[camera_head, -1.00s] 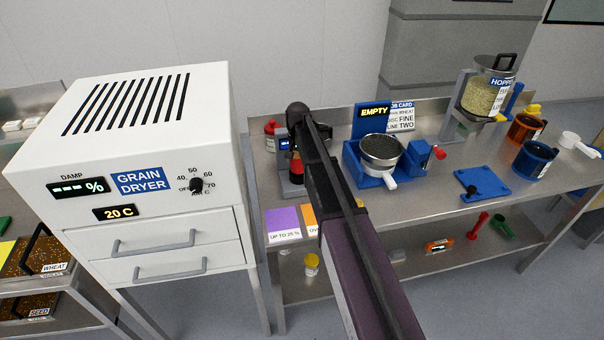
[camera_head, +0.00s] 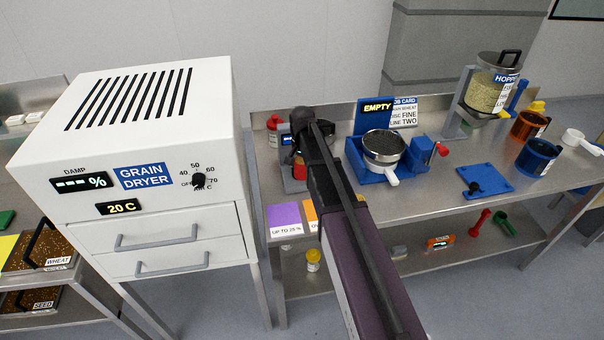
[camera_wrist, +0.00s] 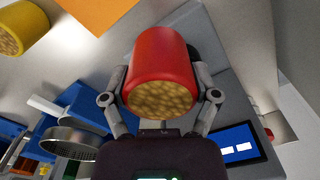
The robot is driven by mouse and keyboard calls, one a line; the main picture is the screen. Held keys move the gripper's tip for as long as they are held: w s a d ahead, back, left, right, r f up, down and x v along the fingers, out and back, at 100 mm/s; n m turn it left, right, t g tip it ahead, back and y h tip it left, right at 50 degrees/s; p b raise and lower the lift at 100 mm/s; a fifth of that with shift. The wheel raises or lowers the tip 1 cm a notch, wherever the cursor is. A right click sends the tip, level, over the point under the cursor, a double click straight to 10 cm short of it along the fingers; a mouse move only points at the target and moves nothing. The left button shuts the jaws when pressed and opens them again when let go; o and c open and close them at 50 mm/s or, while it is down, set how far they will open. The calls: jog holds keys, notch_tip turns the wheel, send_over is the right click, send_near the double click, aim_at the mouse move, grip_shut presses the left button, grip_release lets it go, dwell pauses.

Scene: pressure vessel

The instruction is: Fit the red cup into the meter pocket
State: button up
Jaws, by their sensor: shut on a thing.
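The red cup (camera_wrist: 160,65) is between the two fingers of my gripper (camera_wrist: 160,98) in the wrist view. Tan grain shows at its open end. In the head view, a red part of the cup (camera_head: 299,169) shows beside my dark wrist. The grey meter (camera_wrist: 228,85), with a lit blue display (camera_wrist: 238,144), is close behind and to the right of the cup in the wrist view. In the head view the meter (camera_head: 291,181) is mostly hidden by my arm. The pocket is hidden, and I cannot tell whether the cup touches it.
The white grain dryer (camera_head: 150,150) stands left of the bench. A blue stand with a sieve pan (camera_head: 385,148) is right of my arm, before an "EMPTY" sign (camera_head: 377,107). Purple (camera_head: 284,217) and orange mats lie at the bench front. A yellow cup (camera_wrist: 22,28) shows in the wrist view.

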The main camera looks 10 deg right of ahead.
jog(key=s+a+m, duration=0.1)
jog(key=s+m, duration=0.1)
jog(key=s, duration=0.7)
jog(key=shift+s+a+r, duration=0.15)
jog(key=shift+s+r, duration=0.1)
jog(key=shift+s, duration=0.1)
jog(key=w, duration=0.5)
jog(key=w+d+f, duration=0.1)
jog(key=w, duration=0.3)
jog(key=w+d+b, duration=0.1)
jog(key=w, duration=0.4)
jog(key=shift+w+f, duration=0.2)
jog(key=shift+w, duration=0.1)
jog(key=shift+w, duration=0.1)
jog(key=shift+w, duration=0.25)
jog(key=shift+w+f+b, duration=0.3)
jog(key=shift+f+b, duration=1.55)
jog(key=shift+b, duration=0.05)
jog(key=shift+f, duration=0.15)
